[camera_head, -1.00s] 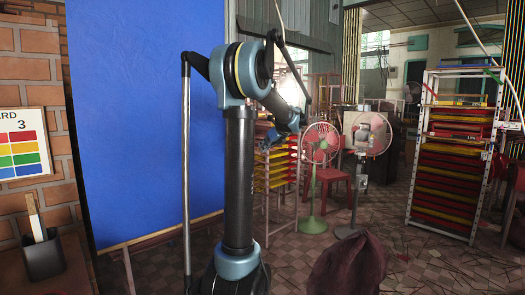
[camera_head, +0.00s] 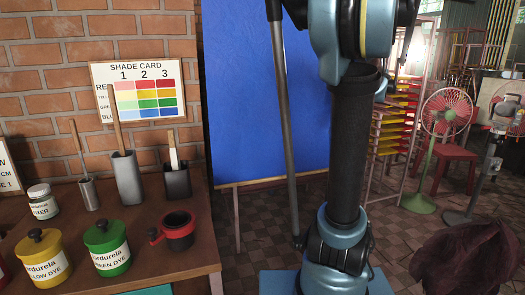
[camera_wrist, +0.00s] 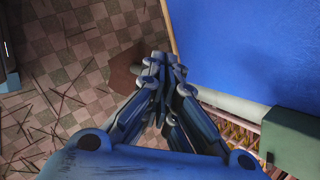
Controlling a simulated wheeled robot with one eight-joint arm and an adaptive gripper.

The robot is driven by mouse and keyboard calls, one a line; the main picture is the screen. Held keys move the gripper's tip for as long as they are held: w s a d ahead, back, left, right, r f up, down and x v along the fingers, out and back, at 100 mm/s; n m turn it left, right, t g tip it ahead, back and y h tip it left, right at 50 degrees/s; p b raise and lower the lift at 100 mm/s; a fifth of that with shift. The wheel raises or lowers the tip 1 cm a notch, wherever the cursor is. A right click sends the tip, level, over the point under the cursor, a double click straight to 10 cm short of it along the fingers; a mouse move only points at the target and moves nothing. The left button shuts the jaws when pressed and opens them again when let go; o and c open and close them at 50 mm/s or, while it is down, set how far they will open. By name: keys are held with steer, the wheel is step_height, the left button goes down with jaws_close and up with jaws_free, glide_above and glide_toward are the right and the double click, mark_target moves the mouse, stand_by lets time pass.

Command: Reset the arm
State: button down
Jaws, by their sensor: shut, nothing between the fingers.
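My gripper (camera_wrist: 162,68) shows in the wrist view. Its fingers are together at the tips, with nothing between them. It hangs over the tiled floor (camera_wrist: 85,55), near the lower edge of the blue board (camera_wrist: 245,45). My gripper cannot be seen in the head view. There my arm stands upright at the right of the middle, and its upper part runs out of the top of the picture.
A wooden table (camera_head: 150,250) at the left bears a yellow pot (camera_head: 42,260), a green pot (camera_head: 107,248), a red and black mug (camera_head: 176,230) and metal holders. A pink fan (camera_head: 445,112) and a dark sack (camera_head: 465,262) stand at the right. Thin sticks litter the floor.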

steer(key=s+a+f+n+g+h, duration=0.1)
steer(key=s+a+f+n, duration=0.45)
steer(key=s, duration=0.25)
steer(key=s+a+f+n+g, duration=0.2)
steer(key=s+a+f+n, duration=0.3)
steer(key=s, duration=0.3)
steer(key=s+f+n+h, duration=0.2)
steer(key=s+f+n, duration=0.7)
steer(key=s, duration=0.3)
steer(key=shift+a+f+g+h, duration=0.2)
steer(key=shift+f+g+h, duration=0.1)
steer(key=shift+g, duration=0.1)
steer(key=shift+n, duration=0.25)
